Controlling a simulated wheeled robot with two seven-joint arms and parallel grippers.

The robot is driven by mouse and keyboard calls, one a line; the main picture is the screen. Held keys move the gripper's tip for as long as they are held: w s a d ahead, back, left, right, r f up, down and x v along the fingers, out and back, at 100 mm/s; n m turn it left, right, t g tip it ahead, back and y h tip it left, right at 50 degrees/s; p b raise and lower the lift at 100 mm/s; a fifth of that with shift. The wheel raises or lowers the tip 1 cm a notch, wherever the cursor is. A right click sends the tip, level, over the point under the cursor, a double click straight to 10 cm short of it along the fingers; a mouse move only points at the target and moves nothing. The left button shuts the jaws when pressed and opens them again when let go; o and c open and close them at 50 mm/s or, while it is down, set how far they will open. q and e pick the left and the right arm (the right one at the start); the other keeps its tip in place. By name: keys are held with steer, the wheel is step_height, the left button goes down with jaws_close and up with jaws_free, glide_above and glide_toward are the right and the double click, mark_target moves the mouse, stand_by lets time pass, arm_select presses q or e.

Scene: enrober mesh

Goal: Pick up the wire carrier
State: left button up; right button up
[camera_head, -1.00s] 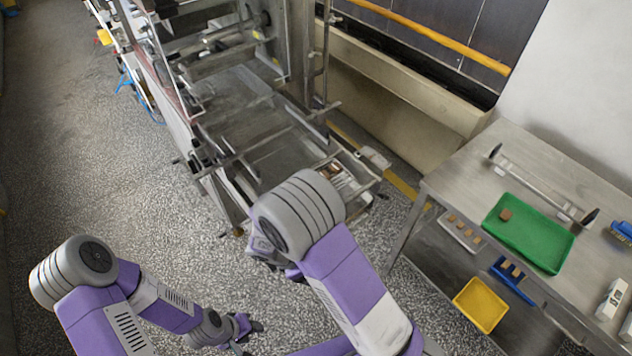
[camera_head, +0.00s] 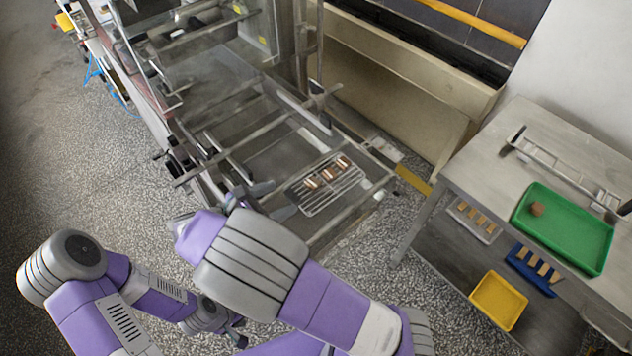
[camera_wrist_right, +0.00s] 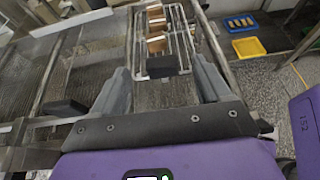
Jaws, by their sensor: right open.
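The wire carrier (camera_head: 318,200) is a small wire rack holding brown pieces. It lies at the near end of the machine's frame in the head view. In the right wrist view the carrier (camera_wrist_right: 139,50) is straight ahead, with a dark block at its near end. My right gripper (camera_head: 273,200) is open and empty, at the carrier's near left end. In the wrist view its two grey fingers (camera_wrist_right: 162,72) stand on either side of that end, not closed on it. My left gripper (camera_head: 238,332) is low in the head view, away from the carrier; its jaws are too small to judge.
The steel machine frame (camera_head: 268,128) surrounds the carrier with rails and rods. To the right is a steel table (camera_head: 490,150) with a green tray (camera_head: 570,235). Below are a blue tray (camera_head: 522,262) and a yellow tray (camera_head: 498,300). Open floor lies left.

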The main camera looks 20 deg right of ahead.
mark_target(292, 194)
steer(key=shift+w+d+f, duration=0.1)
steer(key=shift+w+f, duration=0.3)
steer(key=shift+f, duration=0.15)
steer(key=shift+w+d+f, duration=0.1)
steer(key=shift+d, duration=0.15)
steer(key=x, duration=0.2)
steer(key=b+x, duration=0.1)
steer(key=x, duration=0.1)
steer(key=b+x, duration=0.1)
steer(key=x, duration=0.1)
steer(key=shift+s+d, duration=0.3)
steer(key=shift+d, duration=0.2)
arm_select(q)
steer(key=shift+w+f, duration=0.25)
steer(key=shift+f, duration=1)
arm_select(e)
steer(key=shift+c, duration=0.4)
steer(key=c, duration=1.1)
steer(key=shift+o, duration=0.2)
